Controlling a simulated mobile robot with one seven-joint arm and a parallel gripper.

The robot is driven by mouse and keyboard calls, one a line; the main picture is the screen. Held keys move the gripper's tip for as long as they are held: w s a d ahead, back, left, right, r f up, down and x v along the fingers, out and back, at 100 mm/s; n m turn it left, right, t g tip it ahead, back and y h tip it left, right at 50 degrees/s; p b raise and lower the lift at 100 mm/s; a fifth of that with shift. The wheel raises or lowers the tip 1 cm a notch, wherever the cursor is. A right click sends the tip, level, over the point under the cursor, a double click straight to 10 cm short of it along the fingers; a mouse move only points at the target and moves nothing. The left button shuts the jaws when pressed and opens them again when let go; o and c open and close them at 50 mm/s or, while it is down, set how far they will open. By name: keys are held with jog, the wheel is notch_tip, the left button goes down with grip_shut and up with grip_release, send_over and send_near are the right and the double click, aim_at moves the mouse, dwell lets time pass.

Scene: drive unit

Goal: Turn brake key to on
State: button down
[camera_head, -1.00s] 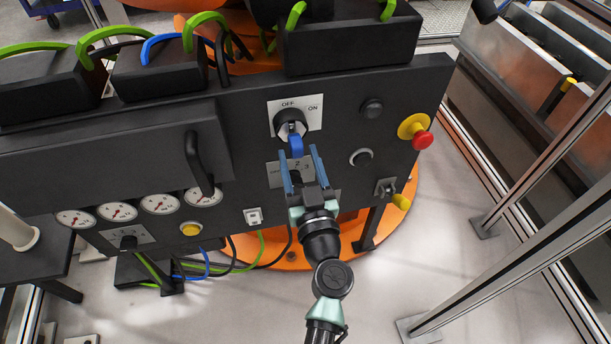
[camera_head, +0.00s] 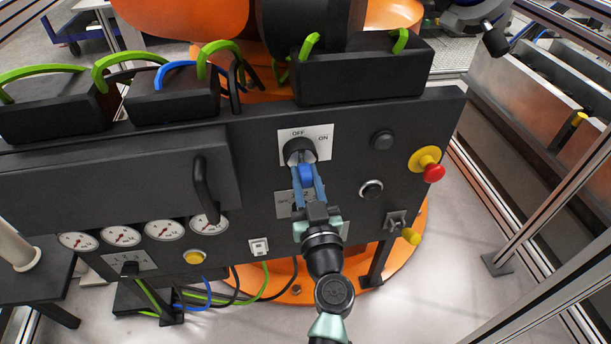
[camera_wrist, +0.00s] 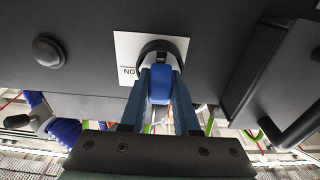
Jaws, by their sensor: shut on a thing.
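The brake key is a blue key (camera_head: 306,174) in a black round lock (camera_head: 299,150) on a white plate (camera_head: 323,135) marked OFF and ON, in the upper middle of the dark panel. The key's blue head points down and out from the lock. My gripper (camera_head: 306,183) is shut on the key's head, one blue finger on each side. In the wrist view the blue key (camera_wrist: 161,84) sits between my two fingers (camera_wrist: 160,95), below the lock (camera_wrist: 159,52). The key's shaft is mostly hidden.
A red knob on a yellow base (camera_head: 432,172), a black button (camera_head: 382,139) and a ringed button (camera_head: 371,189) are to the right. A black handle (camera_head: 206,188) juts out at left, above several gauges (camera_head: 121,236).

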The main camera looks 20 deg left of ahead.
jog(key=m, duration=0.5)
jog(key=shift+h+p, duration=0.3)
jog(key=shift+s, duration=0.1)
jog(key=m, duration=0.1)
jog(key=m+p, duration=0.1)
jog(key=shift+a+r+m, duration=0.1)
jog(key=shift+r+m, duration=0.1)
jog(key=shift+m, duration=0.2)
jog(key=shift+f+m+h+p, duration=0.1)
jog(key=shift+m+h+p, duration=0.25)
jog(key=shift+m, duration=0.95)
jog(key=shift+m+p, duration=0.45)
jog(key=shift+m, duration=1.25)
